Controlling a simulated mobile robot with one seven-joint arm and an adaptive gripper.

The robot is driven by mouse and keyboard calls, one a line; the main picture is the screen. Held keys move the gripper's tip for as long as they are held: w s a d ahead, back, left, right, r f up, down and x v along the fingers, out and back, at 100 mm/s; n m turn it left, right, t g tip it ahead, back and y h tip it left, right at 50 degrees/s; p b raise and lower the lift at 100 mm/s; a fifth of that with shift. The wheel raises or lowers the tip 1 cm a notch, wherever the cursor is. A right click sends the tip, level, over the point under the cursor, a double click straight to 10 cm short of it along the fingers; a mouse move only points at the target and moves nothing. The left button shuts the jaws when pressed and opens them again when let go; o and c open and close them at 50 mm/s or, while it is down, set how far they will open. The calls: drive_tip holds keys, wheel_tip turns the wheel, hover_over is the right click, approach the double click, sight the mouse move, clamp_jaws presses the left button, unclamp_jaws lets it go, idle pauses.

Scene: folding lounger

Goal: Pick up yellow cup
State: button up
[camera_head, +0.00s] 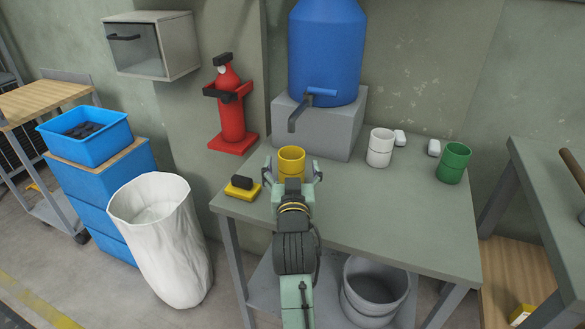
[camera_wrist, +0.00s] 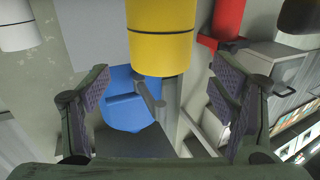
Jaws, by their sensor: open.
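The yellow cup (camera_head: 291,158) stands on the grey-green table near its back left part, in front of the grey block under the blue water tank. My gripper (camera_head: 293,171) is open, with one finger to the left of the cup and one to the right. In the wrist view the cup (camera_wrist: 161,45) fills the top middle, lined up with the gap between the two spread fingers of my gripper (camera_wrist: 158,80). No finger visibly touches it. I cannot tell how deep it sits between them.
A blue tank (camera_head: 328,50) with a tap stands behind the cup on its block (camera_head: 340,128). A yellow-and-black sponge or brush (camera_head: 242,187) lies to the left. A white cup (camera_head: 380,148) and a green cup (camera_head: 454,163) stand to the right. The front table area (camera_head: 390,220) is clear.

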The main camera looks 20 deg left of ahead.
sight(291, 147)
drive_tip(key=shift+p+x, duration=0.7)
drive_tip(key=shift+x, duration=2.1)
drive_tip(key=shift+c, duration=0.5)
drive_tip(key=c, duration=1.4)
drive_tip(key=shift+c, duration=0.2)
drive_tip(key=shift+r, duration=0.15)
